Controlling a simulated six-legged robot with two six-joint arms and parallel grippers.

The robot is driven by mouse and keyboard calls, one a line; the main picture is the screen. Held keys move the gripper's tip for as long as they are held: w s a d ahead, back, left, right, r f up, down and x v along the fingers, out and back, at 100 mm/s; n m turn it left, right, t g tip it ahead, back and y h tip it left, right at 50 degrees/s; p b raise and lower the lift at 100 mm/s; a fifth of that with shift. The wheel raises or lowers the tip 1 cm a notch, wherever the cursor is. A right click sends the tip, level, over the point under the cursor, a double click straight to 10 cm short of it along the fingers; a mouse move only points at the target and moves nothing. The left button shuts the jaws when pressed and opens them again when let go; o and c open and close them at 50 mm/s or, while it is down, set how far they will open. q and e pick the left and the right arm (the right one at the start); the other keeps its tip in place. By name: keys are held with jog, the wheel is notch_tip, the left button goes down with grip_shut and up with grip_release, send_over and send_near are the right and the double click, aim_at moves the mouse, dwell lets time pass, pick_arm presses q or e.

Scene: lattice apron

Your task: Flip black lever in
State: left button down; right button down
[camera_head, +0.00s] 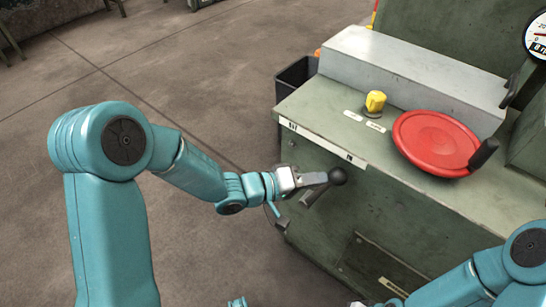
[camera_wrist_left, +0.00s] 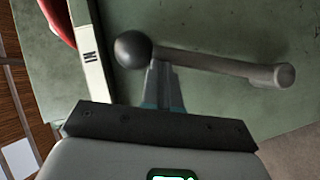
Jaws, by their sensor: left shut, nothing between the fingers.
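The black lever has a round black knob (camera_head: 337,176) and a grey bar that runs down to a pivot on the front of the green machine. In the left wrist view the lever bar (camera_wrist_left: 215,65) runs right from the knob to its rounded pivot end. My left gripper (camera_head: 318,179) is shut and empty, with its fingertips at the knob. In the left wrist view the fingers (camera_wrist_left: 160,80) reach up beside the knob and partly overlap the bar; I cannot tell whether they touch. My right arm enters at the lower right, but its fingers are out of view.
The green machine (camera_head: 400,210) carries a red handwheel (camera_head: 435,140) with a black handle, a yellow knob (camera_head: 375,102) and a gauge (camera_head: 537,38). A dark bin (camera_head: 292,80) stands beside it.

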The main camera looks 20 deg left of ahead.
pick_arm(q)
jog(key=shift+s+d+f, duration=0.1)
jog(key=shift+s+d, duration=0.05)
jog(key=shift+d, duration=0.3)
jog(key=shift+s+d+f, duration=0.1)
jog(key=shift+s+d, duration=0.05)
jog(key=shift+d, duration=0.25)
pick_arm(e)
jog(key=shift+s+d+r, duration=0.1)
jog(key=shift+d, duration=0.15)
pick_arm(q)
jog(key=shift+s+d, duration=0.1)
jog(key=shift+d, duration=0.05)
pick_arm(e)
jog(key=shift+a+r, duration=0.1)
jog(key=shift+r, duration=0.05)
